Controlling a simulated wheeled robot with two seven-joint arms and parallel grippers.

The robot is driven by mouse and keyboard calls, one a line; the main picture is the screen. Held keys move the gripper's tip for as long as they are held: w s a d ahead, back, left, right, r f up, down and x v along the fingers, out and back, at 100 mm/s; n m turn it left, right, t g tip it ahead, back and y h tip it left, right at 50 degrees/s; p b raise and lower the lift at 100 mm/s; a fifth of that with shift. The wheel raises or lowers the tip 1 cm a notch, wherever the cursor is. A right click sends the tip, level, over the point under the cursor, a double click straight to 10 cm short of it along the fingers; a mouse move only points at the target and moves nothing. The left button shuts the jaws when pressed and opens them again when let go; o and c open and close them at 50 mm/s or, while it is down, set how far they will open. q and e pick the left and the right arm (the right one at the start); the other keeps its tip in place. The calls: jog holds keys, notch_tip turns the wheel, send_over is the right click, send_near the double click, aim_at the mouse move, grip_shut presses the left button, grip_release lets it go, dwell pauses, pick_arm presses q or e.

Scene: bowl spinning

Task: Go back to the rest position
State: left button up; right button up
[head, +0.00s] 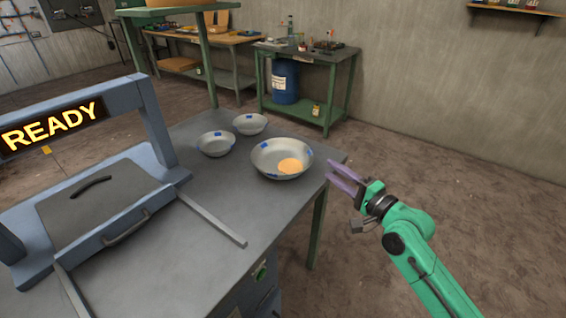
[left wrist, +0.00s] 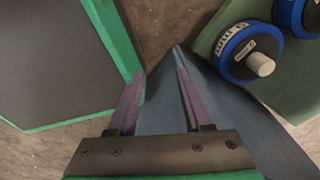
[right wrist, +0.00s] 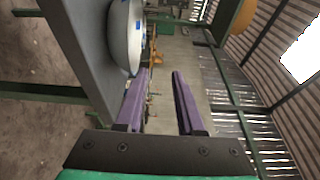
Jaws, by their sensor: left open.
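My right gripper (head: 345,179) is to the right of the table's edge, beside the largest metal bowl (head: 268,148), and holds nothing. Its two purple fingers stand apart in the right wrist view (right wrist: 161,100). The largest bowl has blue marks on its rim and an orange round patch inside. My left gripper is outside the head view. In the left wrist view its purple fingers (left wrist: 158,95) are apart with nothing held between them.
Two smaller bowls (head: 216,144) (head: 250,124) stand behind on the grey table (head: 190,235). A blue machine with a READY sign (head: 52,125) stands at the left. A green workbench (head: 310,60) is behind. Blue-rimmed discs (left wrist: 240,50) lie near my left gripper. Floor at right is clear.

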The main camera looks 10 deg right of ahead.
jog(key=shift+s, duration=0.25)
jog(key=s+d+f+n+g+h+p, duration=0.1)
jog(key=s+d+f+g+h, duration=0.2)
jog(key=f, duration=0.8)
jog(key=d+f+n+g+h+p, duration=0.15)
jog(key=d+f, duration=0.45)
jog(key=f, duration=0.6)
jog(key=s+f+n+g+h+p, duration=0.2)
jog(key=s+f+g, duration=0.1)
jog(key=s+f, duration=0.65)
jog(key=s+a+f+n+g, duration=0.2)
jog(key=s+f, duration=0.4)
jog(key=s, duration=0.3)
jog(key=s+a+f+n+g+p, duration=0.1)
jog(key=s+a+f+n+g, duration=0.2)
jog(key=s, duration=0.7)
jog(key=s+a+f+n+g+p, duration=0.1)
jog(key=s+a+f+n+g, duration=0.2)
jog(key=s+f+n, duration=0.3)
jog(key=s+f, duration=0.3)
jog(key=shift+s+a+f+n, duration=0.15)
jog(key=shift+a+f+n, duration=0.2)
jog(key=shift+f, duration=0.05)
